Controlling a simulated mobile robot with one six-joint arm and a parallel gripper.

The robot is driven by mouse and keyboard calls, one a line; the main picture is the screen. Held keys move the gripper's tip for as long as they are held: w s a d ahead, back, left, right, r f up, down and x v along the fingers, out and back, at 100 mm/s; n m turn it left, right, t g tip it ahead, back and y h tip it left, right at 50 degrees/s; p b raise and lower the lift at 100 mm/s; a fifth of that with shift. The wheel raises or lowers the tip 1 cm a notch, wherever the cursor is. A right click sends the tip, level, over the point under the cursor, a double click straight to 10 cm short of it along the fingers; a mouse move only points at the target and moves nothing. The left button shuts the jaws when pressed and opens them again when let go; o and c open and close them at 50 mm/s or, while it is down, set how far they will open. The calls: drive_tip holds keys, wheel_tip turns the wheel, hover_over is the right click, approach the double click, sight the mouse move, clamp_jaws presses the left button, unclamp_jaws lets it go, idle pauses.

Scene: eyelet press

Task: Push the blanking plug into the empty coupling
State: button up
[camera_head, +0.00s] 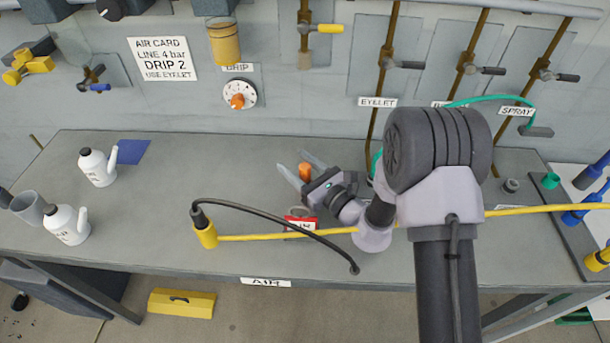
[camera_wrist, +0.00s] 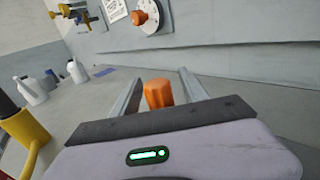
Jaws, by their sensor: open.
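An orange plug-like piece (camera_head: 305,170), taken to be the blanking plug, shows between the fingers of my gripper (camera_head: 292,161). In the wrist view the orange piece (camera_wrist: 158,94) is between the two grey fingers of my gripper (camera_wrist: 160,76), with a gap on each side. My gripper is open, low over the bench. The lower end of the orange piece is hidden behind my gripper's body. A small grey round fitting (camera_head: 512,185) stands at the bench's right; I cannot tell whether it is the empty coupling.
A yellow connector (camera_head: 206,236) with yellow and black hoses stands on the bench (camera_head: 215,170) at left front. White oil cans (camera_head: 98,168) stand at far left. Valves and a dial (camera_head: 239,93) line the back wall.

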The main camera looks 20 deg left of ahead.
clamp_jaws()
drive_tip(key=shift+r, duration=0.1)
